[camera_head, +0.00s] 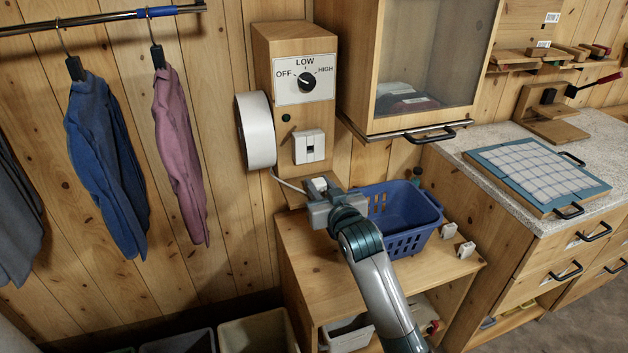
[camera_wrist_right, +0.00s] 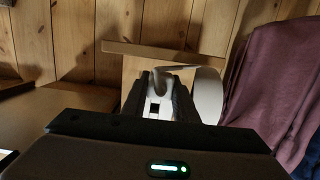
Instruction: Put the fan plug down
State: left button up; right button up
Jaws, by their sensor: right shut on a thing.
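The white fan plug (camera_head: 319,184) is held in my right gripper (camera_head: 318,200), in front of the wooden fan post and close above the low wooden cabinet's top (camera_head: 312,250). In the right wrist view the plug (camera_wrist_right: 158,106) sits between the two dark fingers, which are shut on it. I cannot tell whether the plug touches the top. Its pale cord (camera_head: 286,183) runs up left towards the round white fan (camera_head: 257,130). A white wall socket (camera_head: 309,146) is on the post above the plug. My left gripper is in neither view.
A blue basket (camera_head: 405,222) stands right beside my right gripper on the cabinet top. Two small white plugs or blocks (camera_head: 458,241) lie at the right end. A dial (camera_head: 306,82) sits above the socket. The cabinet top's front left is clear.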

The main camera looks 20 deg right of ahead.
aim_at(314, 182)
dwell(0.3)
jog(key=shift+w, duration=0.35)
jog(key=w+p, duration=0.1)
jog(key=w, duration=0.2)
jog(key=shift+w+a+r, duration=0.1)
jog(key=shift+f, duration=0.7)
jog(key=shift+s+f, duration=0.15)
jog(key=shift+s, duration=0.05)
jog(key=shift+f, duration=0.1)
jog(key=o, duration=1.1)
jog(key=shift+c, duration=0.2)
